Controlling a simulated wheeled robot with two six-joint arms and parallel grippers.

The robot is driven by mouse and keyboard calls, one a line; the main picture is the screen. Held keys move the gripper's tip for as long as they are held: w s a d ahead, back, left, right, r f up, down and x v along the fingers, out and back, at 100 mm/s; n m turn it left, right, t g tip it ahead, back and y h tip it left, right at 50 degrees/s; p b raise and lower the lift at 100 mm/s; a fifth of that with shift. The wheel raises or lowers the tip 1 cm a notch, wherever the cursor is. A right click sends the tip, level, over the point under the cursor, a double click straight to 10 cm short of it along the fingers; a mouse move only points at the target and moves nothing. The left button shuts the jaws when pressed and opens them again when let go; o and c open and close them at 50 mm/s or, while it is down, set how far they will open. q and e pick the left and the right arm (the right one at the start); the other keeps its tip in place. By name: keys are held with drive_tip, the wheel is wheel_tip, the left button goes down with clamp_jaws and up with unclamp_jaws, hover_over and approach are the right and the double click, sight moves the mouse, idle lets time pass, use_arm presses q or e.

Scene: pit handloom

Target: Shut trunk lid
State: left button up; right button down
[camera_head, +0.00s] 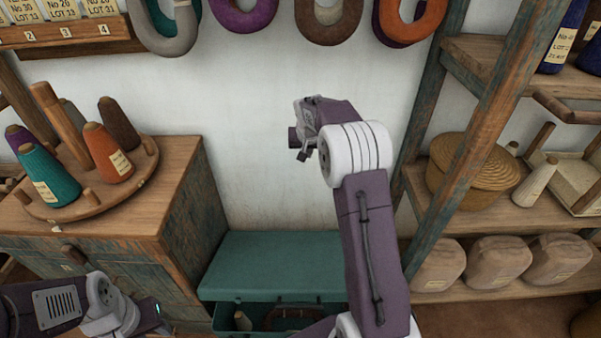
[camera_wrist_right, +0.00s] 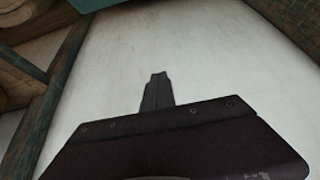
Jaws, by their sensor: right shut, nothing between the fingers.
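The teal trunk stands low against the wall in the head view. Its lid (camera_head: 275,262) is partly open, and a gap under the lid's front edge shows the dark inside with a small cone and a brown item. My right gripper (camera_head: 298,145) is shut and empty, up in front of the white wall, above and apart from the lid. Its closed fingers (camera_wrist_right: 157,90) show in the right wrist view against the wall. A teal edge, probably the trunk, shows at that view's top. My left gripper (camera_head: 150,315) is at the lower left, left of the trunk; its fingers are not clear.
A wooden cabinet (camera_head: 180,200) with a round rack of yarn cones (camera_head: 105,155) stands left of the trunk. A shelf post (camera_head: 440,160) and shelves with a lidded basket (camera_head: 470,172) and wrapped bundles (camera_head: 497,262) stand at right. Yarn hanks (camera_head: 240,15) hang above.

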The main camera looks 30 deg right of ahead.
drive_tip(key=x, duration=1)
drive_tip(key=s, duration=0.1)
drive_tip(key=s+a+b, duration=0.1)
drive_tip(key=s+a, duration=0.1)
drive_tip(key=shift+s+a+f, duration=0.1)
drive_tip(key=shift+s+f, duration=0.2)
drive_tip(key=shift+b, duration=0.3)
